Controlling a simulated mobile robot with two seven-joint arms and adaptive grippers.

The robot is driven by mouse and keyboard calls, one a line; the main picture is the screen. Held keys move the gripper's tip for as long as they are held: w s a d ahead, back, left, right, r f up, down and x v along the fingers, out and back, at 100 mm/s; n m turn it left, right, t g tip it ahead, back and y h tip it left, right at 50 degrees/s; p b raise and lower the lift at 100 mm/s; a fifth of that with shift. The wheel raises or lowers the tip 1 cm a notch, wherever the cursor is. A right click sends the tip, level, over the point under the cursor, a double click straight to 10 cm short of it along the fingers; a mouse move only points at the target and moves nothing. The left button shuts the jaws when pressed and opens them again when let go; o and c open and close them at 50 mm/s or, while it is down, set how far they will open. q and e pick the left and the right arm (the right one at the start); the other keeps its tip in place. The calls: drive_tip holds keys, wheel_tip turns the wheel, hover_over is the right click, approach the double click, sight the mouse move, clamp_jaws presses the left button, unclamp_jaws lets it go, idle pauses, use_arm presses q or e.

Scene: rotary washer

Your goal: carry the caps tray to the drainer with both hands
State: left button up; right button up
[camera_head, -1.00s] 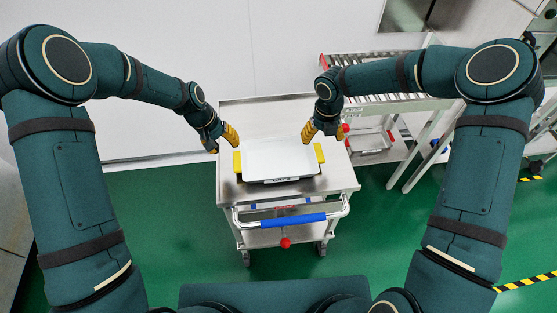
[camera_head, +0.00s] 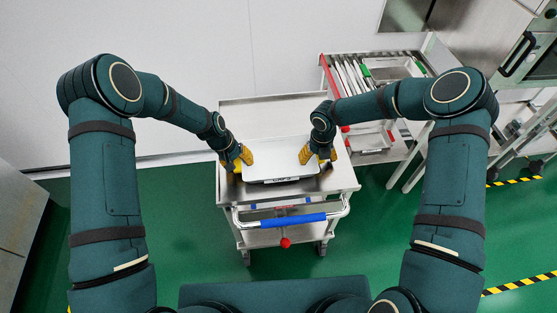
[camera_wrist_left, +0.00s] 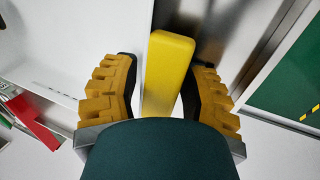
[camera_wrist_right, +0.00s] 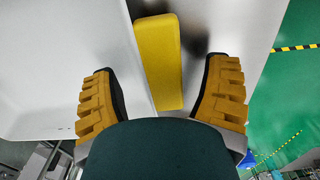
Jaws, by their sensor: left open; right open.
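The caps tray (camera_head: 280,160) is a white shallow tray with a yellow handle at each end, lying on the top of a steel cart (camera_head: 342,180). My left gripper (camera_head: 242,160) is open at the tray's left end. In the left wrist view the left yellow handle (camera_wrist_left: 167,72) stands between its open fingers (camera_wrist_left: 160,90). My right gripper (camera_head: 320,155) is open at the right end. In the right wrist view the right yellow handle (camera_wrist_right: 158,60) lies between its open fingers (camera_wrist_right: 160,95), nearer the left finger at its top. I cannot tell which rack is the drainer.
A steel rack (camera_head: 335,80) with slats and a green-marked compartment stands behind and right of the cart. The cart's blue push bar (camera_head: 292,221) faces me. Green floor (camera_head: 130,235) is clear around the cart.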

use_arm(q)
clamp_jaws()
use_arm(e)
drive_tip(key=c, duration=1)
clamp_jaws()
use_arm(q)
drive_tip(key=shift+a+r, duration=0.1)
use_arm(e)
drive_tip(key=shift+d+r, duration=0.1)
drive_tip(key=shift+r, duration=0.05)
